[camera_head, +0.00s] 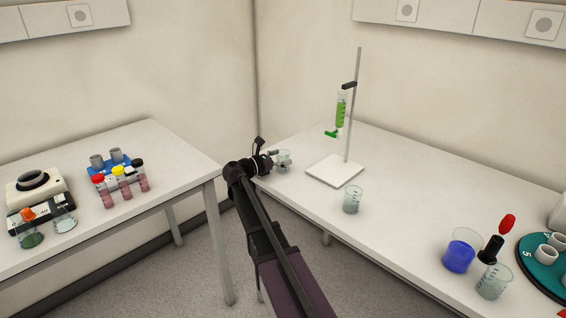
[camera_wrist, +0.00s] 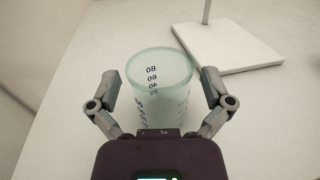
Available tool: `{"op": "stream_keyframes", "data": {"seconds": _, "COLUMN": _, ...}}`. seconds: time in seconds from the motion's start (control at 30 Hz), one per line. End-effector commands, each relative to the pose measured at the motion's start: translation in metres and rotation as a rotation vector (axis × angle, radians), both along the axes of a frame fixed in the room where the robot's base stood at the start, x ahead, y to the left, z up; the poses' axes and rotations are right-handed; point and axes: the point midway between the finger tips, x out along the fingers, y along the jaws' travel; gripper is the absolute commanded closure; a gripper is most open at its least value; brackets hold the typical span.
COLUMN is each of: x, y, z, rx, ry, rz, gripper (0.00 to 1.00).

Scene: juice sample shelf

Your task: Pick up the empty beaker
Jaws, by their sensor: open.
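A clear, empty-looking beaker (camera_wrist: 163,75) with dark graduation marks stands upright on the right-hand table in the wrist view. My gripper (camera_wrist: 160,80) is open, with one finger on each side of the beaker. Small gaps seem to show between the fingers and the glass; I cannot tell whether either touches. In the head view the beaker (camera_head: 285,157) is at the table's left end, partly hidden by my gripper (camera_head: 276,158). Two more clear beakers stand on this table, one in front of the stand (camera_head: 352,200) and one near the front right (camera_head: 493,284).
A stand with a white base plate (camera_head: 336,170) holds a tube of green liquid (camera_head: 341,112) right of my gripper. A blue-filled beaker (camera_head: 460,252), a red-topped dropper (camera_head: 494,246) and a green round rack (camera_head: 540,262) are at right. The left table (camera_head: 160,150) holds bottles, flasks and a device.

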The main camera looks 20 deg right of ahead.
Motion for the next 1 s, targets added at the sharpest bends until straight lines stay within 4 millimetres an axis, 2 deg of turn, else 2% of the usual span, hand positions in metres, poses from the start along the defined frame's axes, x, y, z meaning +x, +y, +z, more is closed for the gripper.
{"op": "stream_keyframes", "data": {"seconds": 0.17, "x": 0.0, "y": 0.0001, "z": 0.0, "rx": 0.0, "ry": 0.0, "rz": 0.0, "gripper": 0.0}}
{"op": "stream_keyframes", "data": {"seconds": 0.27, "x": 0.0, "y": 0.0002, "z": 0.0, "rx": 0.0, "ry": 0.0, "rz": 0.0, "gripper": 0.27}}
{"op": "stream_keyframes", "data": {"seconds": 0.4, "x": 0.0, "y": 0.0003, "z": 0.0, "rx": 0.0, "ry": 0.0, "rz": 0.0, "gripper": 0.68}}
{"op": "stream_keyframes", "data": {"seconds": 0.43, "x": 0.0, "y": 0.0003, "z": 0.0, "rx": 0.0, "ry": 0.0, "rz": 0.0, "gripper": 0.75}}
{"op": "stream_keyframes", "data": {"seconds": 1.0, "x": 0.0, "y": 0.0005, "z": 0.0065, "rx": 0.0, "ry": 0.0, "rz": 0.0, "gripper": 0.76}}
